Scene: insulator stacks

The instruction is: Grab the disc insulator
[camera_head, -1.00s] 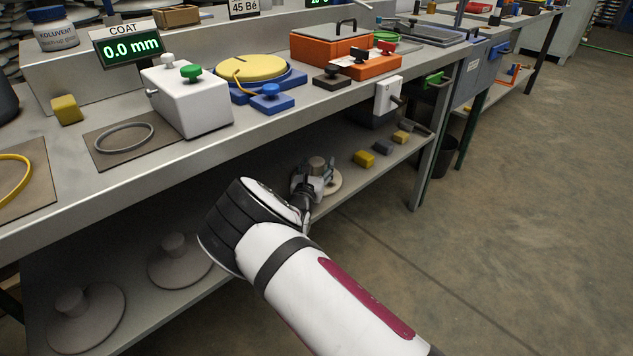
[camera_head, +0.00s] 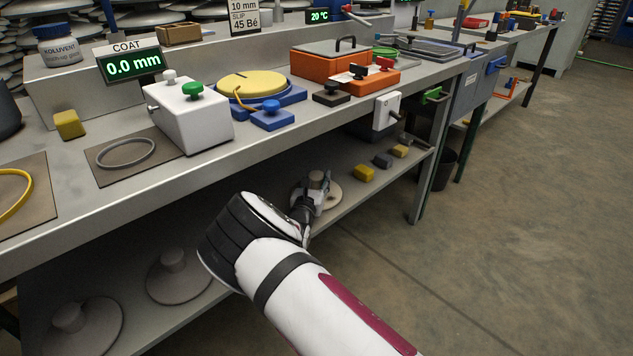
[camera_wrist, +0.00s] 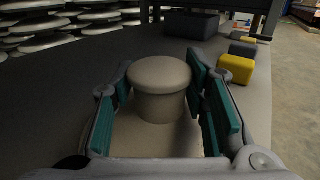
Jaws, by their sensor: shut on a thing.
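The disc insulator is a pale beige disc (camera_head: 332,194) with a raised round cap, on the lower shelf under the bench. In the wrist view its cap (camera_wrist: 160,88) stands upright between the two teal-padded fingers. My gripper (camera_wrist: 163,100) is shut on that cap, one finger on each side; it also shows in the head view (camera_head: 316,188). Much of the disc is hidden by my gripper in the head view. Two more disc insulators lie on the lower shelf at the left, one nearer my arm (camera_head: 180,278) and one at the front left (camera_head: 88,328).
Yellow and grey blocks (camera_head: 364,173) lie on the shelf to the right of my gripper. The bench top (camera_head: 60,215) overhangs the shelf from above. A bench leg (camera_head: 424,180) stands to the right. Stacked discs (camera_wrist: 60,30) show behind. The floor at right is open.

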